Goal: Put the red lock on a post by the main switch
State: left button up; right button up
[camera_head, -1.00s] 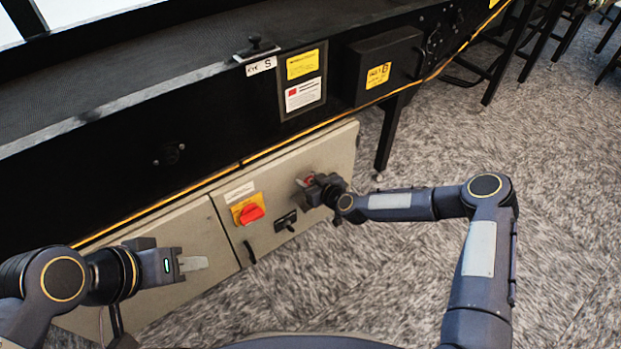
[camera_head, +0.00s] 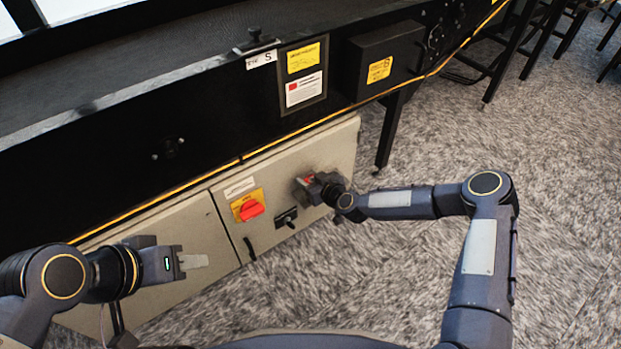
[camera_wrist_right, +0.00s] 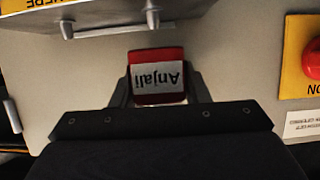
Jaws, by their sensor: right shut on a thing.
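The red lock (camera_wrist_right: 158,98), with a white label reading "Anjali" upside down, is between the fingers of my right gripper (camera_wrist_right: 158,95), which is shut on it. It shows as a small red patch in the head view (camera_head: 307,180), mostly hidden by the right gripper (camera_head: 312,184). A pale metal bracket with posts (camera_wrist_right: 152,20) is at the top of the right wrist view, apart from the lock in the picture. The main switch (camera_head: 251,209) is a red knob on a yellow plate, left of the right gripper. My left gripper (camera_head: 190,262) is before the cabinet's left door; its jaw gap is unclear.
The beige cabinet (camera_head: 275,236) has a black handle (camera_head: 287,217) between the switch and right gripper. The black conveyor frame (camera_head: 160,150) overhangs it, with a dark box (camera_head: 385,60) and a leg (camera_head: 390,130) at right. Carpet (camera_head: 400,270) lies clear in front.

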jog(key=shift+a+f+b, duration=0.15)
jog(key=shift+f+b, duration=0.8)
jog(key=shift+f, duration=0.25)
jog(key=shift+f, duration=0.2)
dwell(0.3)
